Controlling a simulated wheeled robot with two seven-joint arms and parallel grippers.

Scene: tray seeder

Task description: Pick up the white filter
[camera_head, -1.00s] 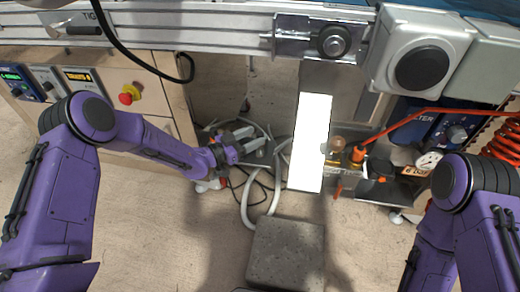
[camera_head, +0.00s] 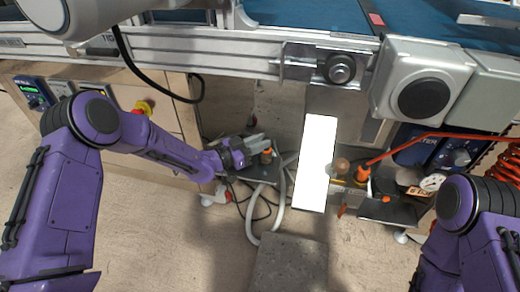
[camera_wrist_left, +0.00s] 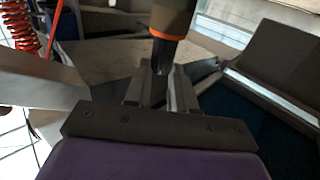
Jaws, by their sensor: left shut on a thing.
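My left gripper (camera_head: 252,148) reaches in below the machine's front rail. In the left wrist view its fingers (camera_wrist_left: 158,92) are closed around the dark lower part of a cylinder (camera_wrist_left: 170,20), which has an orange ring and a dull grey-brown body in shade. I take this to be the white filter, though its colour looks dark here. In the head view only a small orange part (camera_head: 266,157) shows at the fingertips. The cylinder's upper end is cut off by the wrist view's top edge. My right arm shows at the right, its gripper out of view.
A bright white upright panel (camera_head: 315,165) stands just right of the left gripper. Right of it are a brown knob (camera_head: 341,165), an orange-topped fitting (camera_head: 362,173) and a gauge (camera_head: 432,183). A pale hose (camera_head: 279,205) loops below. A grey block (camera_head: 290,262) lies on the floor.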

